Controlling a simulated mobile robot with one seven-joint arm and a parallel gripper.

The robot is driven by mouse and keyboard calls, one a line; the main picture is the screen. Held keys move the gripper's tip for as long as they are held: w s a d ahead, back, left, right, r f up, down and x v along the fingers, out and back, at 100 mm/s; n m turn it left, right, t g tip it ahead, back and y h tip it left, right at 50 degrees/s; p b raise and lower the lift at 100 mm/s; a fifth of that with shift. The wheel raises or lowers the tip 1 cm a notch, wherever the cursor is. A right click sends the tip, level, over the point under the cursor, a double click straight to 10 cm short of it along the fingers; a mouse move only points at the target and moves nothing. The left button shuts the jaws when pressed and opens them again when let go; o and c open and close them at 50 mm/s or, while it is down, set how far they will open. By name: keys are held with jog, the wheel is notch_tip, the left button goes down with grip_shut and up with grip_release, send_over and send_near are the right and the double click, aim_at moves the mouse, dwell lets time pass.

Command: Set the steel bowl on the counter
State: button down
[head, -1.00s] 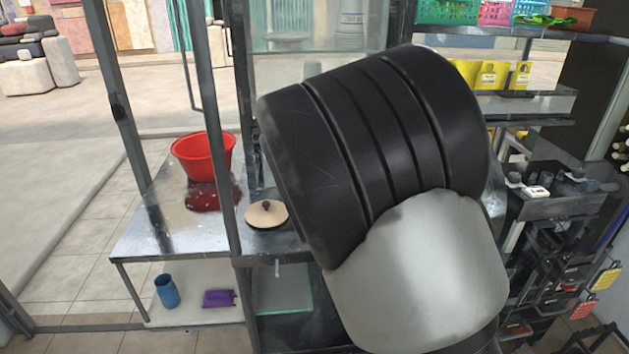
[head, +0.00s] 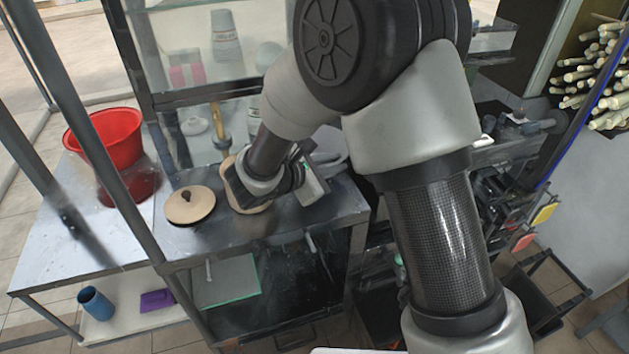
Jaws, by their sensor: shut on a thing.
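My gripper (head: 308,184) is low over the dark metal counter (head: 225,236), at the end of my bent arm. Its fingertips are mostly hidden by its own body and wrist. A grey, rounded metal shape, which looks like the steel bowl (head: 328,148), shows just behind and right of the gripper. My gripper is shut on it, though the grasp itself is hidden. I cannot tell whether the bowl touches the counter.
A tan lid with a dark knob (head: 190,205) lies on the counter to the left. A red tub (head: 108,140) stands further left. A glass cabinet with cups (head: 226,45) rises behind. Dark upright posts (head: 95,140) cross the left side. The counter's front strip is clear.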

jog(key=shift+f, duration=2.65)
jog(key=c, duration=1.7)
grip_release()
jog(key=shift+f, duration=0.1)
jog(key=shift+c, duration=0.2)
